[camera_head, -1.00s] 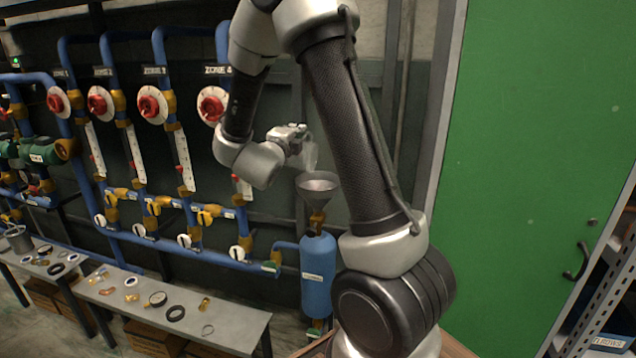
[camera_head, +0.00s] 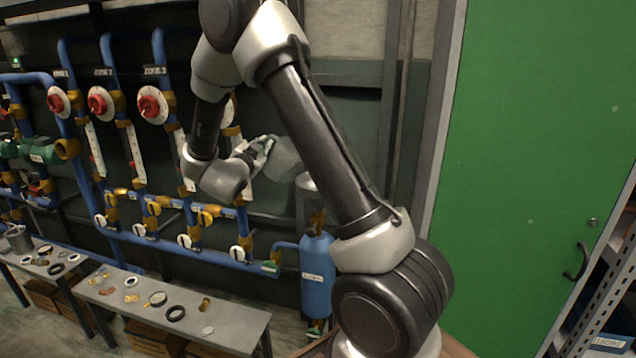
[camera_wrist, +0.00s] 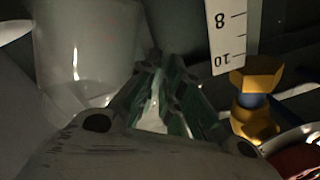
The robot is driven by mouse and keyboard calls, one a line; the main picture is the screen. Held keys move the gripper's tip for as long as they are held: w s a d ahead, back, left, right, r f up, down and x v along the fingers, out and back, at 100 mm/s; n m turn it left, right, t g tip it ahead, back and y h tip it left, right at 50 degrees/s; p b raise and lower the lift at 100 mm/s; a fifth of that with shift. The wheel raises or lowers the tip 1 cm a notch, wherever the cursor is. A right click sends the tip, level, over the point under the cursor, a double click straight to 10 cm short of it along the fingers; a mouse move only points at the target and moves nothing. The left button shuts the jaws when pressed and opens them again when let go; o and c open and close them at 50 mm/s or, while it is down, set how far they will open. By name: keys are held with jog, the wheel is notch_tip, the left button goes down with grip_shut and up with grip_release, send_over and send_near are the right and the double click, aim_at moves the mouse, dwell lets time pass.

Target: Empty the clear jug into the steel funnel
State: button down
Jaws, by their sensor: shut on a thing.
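My gripper (camera_head: 264,150) is shut on the clear jug (camera_head: 284,158), which it holds out to the right of the fingers. The jug looks greyish, see-through and tilted, close to the upper left of the steel funnel. In the wrist view my gripper (camera_wrist: 165,95) shows its fingers at the centre, with the jug (camera_wrist: 85,45) at the upper left. The steel funnel (camera_head: 305,183) sits above the blue cylinder, partly hidden by my arm. I cannot tell whether liquid is in the jug or flowing from it.
The blue cylinder (camera_head: 317,275) stands under the funnel. Blue pipes with red valve wheels (camera_head: 149,105) and white scales line the wall at left. A grey bench (camera_head: 230,330) with loose rings stands in front. A green door (camera_head: 540,150) is at right.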

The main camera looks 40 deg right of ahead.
jog(key=w+a+r+n, duration=0.1)
jog(key=r+n, duration=0.3)
jog(key=r, duration=0.5)
jog(key=w+a+r+n, duration=0.2)
jog(key=w+r+n, duration=0.1)
jog(key=r, duration=0.6)
jog(key=shift+w+a+r+n, duration=0.15)
jog(key=shift+r+n, duration=0.25)
